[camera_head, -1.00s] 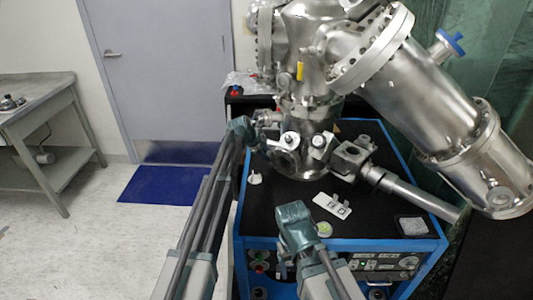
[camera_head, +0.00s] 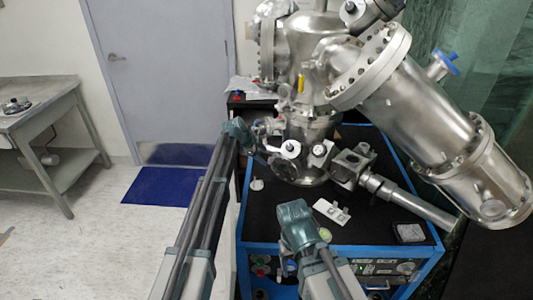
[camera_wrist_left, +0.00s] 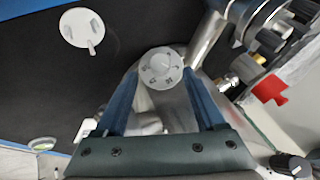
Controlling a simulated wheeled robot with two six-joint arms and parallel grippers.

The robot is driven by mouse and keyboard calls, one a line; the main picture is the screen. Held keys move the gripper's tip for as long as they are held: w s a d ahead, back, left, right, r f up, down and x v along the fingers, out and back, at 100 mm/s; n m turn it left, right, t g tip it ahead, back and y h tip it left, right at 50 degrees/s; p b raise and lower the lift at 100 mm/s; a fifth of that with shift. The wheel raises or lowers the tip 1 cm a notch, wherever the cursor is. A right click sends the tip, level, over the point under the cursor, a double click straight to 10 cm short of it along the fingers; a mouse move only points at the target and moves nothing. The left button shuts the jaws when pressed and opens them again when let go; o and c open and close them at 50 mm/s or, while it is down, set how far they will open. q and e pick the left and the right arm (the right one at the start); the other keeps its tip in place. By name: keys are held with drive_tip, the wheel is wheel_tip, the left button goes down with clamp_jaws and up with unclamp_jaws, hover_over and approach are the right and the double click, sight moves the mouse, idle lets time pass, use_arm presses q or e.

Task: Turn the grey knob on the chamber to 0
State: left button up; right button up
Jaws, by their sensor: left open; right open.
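The grey knob (camera_wrist_left: 161,68), a pale round dial with dark markings, faces the left wrist camera on the metal chamber (camera_head: 312,128). My left gripper (camera_head: 240,128) is at the chamber's left side. In the left wrist view its two blue fingers (camera_wrist_left: 162,80) are spread, with the knob between their tips; whether they touch it I cannot tell. The marking the knob is set to is too small to read. In the head view I cannot make out the knob clearly near the gripper. My right gripper (camera_head: 296,212) is open and empty above the black bench top.
The black bench top (camera_head: 265,215) with blue frame carries a white plate (camera_head: 331,212) and a small grey block (camera_head: 409,233). A long steel tube (camera_head: 430,120) slants to the right. A white disc (camera_wrist_left: 82,27) and a black knob (camera_wrist_left: 291,166) show in the wrist view.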

use_arm(q)
drive_tip(key=p+v, duration=0.5)
drive_tip(key=v, duration=0.3)
drive_tip(key=shift+s+r+p, duration=0.15)
drive_tip(key=shift+r+p, duration=0.05)
drive_tip(key=shift+p, duration=0.2)
drive_tip(key=shift+a, duration=0.1)
drive_tip(key=shift+s, duration=0.1)
